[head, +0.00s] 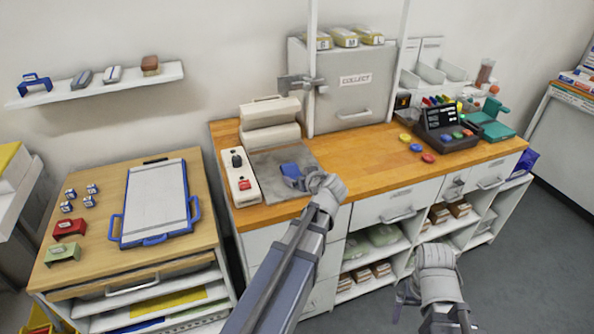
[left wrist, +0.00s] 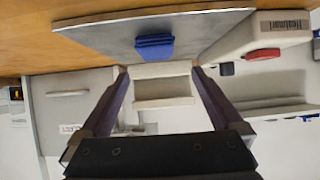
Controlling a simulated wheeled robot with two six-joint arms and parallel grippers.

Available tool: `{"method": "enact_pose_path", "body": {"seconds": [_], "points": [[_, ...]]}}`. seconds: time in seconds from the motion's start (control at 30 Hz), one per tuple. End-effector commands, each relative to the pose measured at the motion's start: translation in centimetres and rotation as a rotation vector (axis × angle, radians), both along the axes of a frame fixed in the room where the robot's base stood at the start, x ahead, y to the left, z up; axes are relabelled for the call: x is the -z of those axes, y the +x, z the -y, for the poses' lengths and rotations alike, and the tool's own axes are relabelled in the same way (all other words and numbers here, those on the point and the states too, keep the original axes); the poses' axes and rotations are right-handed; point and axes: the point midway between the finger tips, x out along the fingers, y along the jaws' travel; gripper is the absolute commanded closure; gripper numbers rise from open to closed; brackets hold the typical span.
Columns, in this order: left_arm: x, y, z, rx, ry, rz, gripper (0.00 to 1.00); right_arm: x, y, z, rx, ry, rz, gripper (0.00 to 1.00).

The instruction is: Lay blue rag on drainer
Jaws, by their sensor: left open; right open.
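The blue rag (head: 289,170) is a small folded bundle on a flat grey plate (head: 270,199) at the left of the wooden counter. It also shows in the left wrist view (left wrist: 154,48), on the plate and beyond my fingertips. My left gripper (head: 304,182) is open and empty, close to the rag; its wrist partly hides the fingers in the head view. In the left wrist view its two fingers (left wrist: 158,72) stand apart, with nothing between them. My right gripper (head: 432,306) is open in front of the cabinet, away from the rag. I cannot pick out a separate drainer for certain.
A white switch box (head: 243,180) and pale rounded blocks (head: 270,124) border the plate. A grey cabinet (head: 345,95) stands behind. A blue-edged board (head: 155,205) lies on the left table. Counter space right of the plate is clear.

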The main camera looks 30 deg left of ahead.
Motion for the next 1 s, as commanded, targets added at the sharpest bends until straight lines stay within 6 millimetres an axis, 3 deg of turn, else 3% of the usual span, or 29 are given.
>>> {"method": "enact_pose_path", "body": {"seconds": [0.03,0.1,0.3,0.47,0.73,1.0], "points": [[-1.6,0.9,-0.8,-0.007,-0.038,-0.032,0.0,-2.5,0.0,0.0,0.0,0.0,0.0,0.05],[-1.6,1.3,-1.3,-0.007,-0.092,-0.077,0.0,-3.9,0.0,0.0,0.0,0.0,0.0,0.05],[-1.4,1.9,-1.9,0.011,-0.194,-0.152,0.0,-5.7,0.0,0.0,0.0,0.0,0.0,0.05],[-0.9,1.9,-1.9,0.017,-0.21,-0.163,0.0,-5.5,0.0,0.0,0.0,0.0,0.0,0.05],[1.0,3.0,-3.1,0.015,-0.209,-0.16,0.0,-3.6,0.0,0.0,0.0,0.0,0.0,0.05],[1.4,3.4,-3.5,0.016,-0.208,-0.161,0.0,-3.2,0.0,0.0,0.0,0.0,0.0,0.05]]}}
